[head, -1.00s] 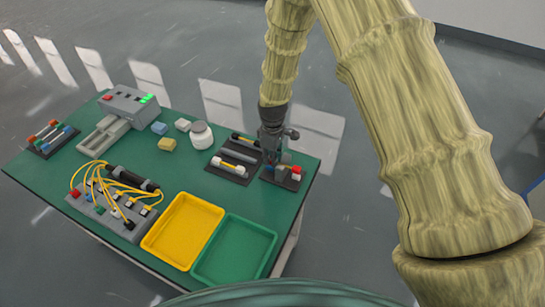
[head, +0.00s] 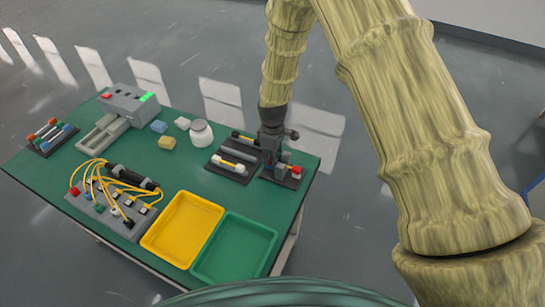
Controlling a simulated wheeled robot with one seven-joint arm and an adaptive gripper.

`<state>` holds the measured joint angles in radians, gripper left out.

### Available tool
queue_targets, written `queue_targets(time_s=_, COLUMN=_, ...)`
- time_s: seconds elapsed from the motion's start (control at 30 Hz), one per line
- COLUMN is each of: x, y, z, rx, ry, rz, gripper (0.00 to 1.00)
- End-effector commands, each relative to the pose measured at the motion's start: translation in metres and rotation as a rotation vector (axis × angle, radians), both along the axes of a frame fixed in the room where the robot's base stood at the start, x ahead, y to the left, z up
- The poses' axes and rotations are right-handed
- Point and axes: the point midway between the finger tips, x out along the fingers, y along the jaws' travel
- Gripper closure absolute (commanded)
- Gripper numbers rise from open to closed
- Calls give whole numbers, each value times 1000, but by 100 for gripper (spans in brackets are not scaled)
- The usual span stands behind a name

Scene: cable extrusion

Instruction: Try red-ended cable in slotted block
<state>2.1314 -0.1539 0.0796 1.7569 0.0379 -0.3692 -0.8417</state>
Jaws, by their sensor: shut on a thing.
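My gripper (head: 271,157) points down over the dark plate (head: 268,177) at the right end of the green table. It is shut on what appears to be the red-ended cable, whose red end (head: 296,170) shows just right of the fingers. The fingers and the rest of the cable are small and mostly hidden, so I cannot tell how the cable sits against the slotted block there. A grey block (head: 128,232) at the front left carries several yellow cables (head: 113,172) with coloured ends, one of them red (head: 74,191).
Left of my gripper, a dark tray (head: 212,170) holds yellow-and-white pieces. A white jar (head: 201,134) stands behind it. A yellow tray (head: 183,230) and a green tray (head: 233,248) lie at the front. A grey machine (head: 132,101) and a rack of coloured pieces (head: 52,137) are at the back left.

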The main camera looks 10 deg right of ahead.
Motion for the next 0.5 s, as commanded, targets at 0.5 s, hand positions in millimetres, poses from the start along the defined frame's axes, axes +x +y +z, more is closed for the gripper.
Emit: queue_targets(time_s=0.5, x=0, y=0, z=-5, rx=0, ry=0, rz=0, gripper=100)
